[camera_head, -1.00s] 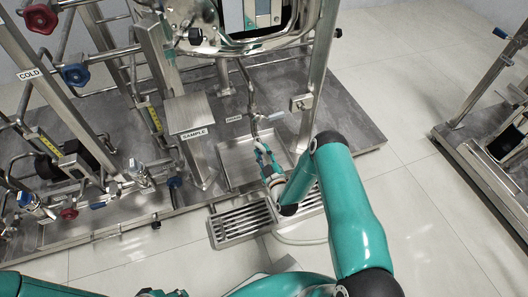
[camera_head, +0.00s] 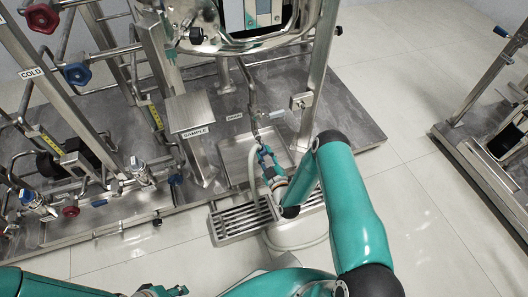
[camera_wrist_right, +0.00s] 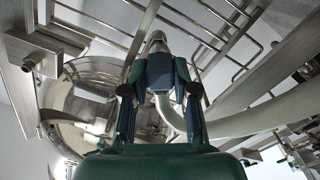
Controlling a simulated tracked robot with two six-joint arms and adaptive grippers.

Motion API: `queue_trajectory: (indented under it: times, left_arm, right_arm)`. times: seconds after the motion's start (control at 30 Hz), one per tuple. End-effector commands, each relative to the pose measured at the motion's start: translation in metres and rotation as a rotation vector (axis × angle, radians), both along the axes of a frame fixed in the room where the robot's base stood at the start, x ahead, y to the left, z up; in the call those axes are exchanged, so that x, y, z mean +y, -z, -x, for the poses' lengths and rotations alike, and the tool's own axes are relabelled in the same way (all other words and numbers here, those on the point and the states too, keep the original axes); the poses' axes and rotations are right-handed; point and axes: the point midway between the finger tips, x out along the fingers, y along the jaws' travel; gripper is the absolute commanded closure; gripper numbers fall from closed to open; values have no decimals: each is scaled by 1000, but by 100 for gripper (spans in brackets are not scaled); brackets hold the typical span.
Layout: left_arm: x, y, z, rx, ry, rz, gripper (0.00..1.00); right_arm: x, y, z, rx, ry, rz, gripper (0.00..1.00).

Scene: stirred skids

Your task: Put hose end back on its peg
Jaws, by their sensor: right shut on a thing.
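My right gripper (camera_head: 264,157) is shut on the hose end, above the shallow steel tray in the head view. In the right wrist view, the hose end's metal fitting (camera_wrist_right: 157,42) sticks out beyond the closed fingers (camera_wrist_right: 158,75). The pale hose (camera_wrist_right: 225,125) curves away to the right there. In the head view the hose (camera_head: 252,172) hangs beside the gripper and loops over the drain grate to the floor. I cannot pick out the peg with certainty. My left gripper (camera_head: 165,291) shows at the bottom edge, too partly to tell its state.
The shallow steel tray (camera_head: 228,150) lies on the skid base, with the drain grate (camera_head: 238,222) before it. A steel post carries a small bracket (camera_head: 301,101). The SAMPLE shelf (camera_head: 188,112) stands left. A second skid (camera_head: 480,140) is far right, with clear floor between.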

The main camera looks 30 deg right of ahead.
Motion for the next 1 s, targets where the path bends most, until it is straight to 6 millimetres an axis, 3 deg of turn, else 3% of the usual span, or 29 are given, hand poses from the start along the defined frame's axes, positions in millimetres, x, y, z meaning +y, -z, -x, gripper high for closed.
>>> queue_trajectory:
  times: [0.6, 1.0]
  left_arm:
    - [0, -19, 0, 0, 0, 0, 60]
    - [0, -19, 0, 0, 0, 0, 60]
  right_arm:
    - [11, -1, 46, 0, 0, -1, 100]
    - [12, -3, 47, -3, -1, 0, 100]
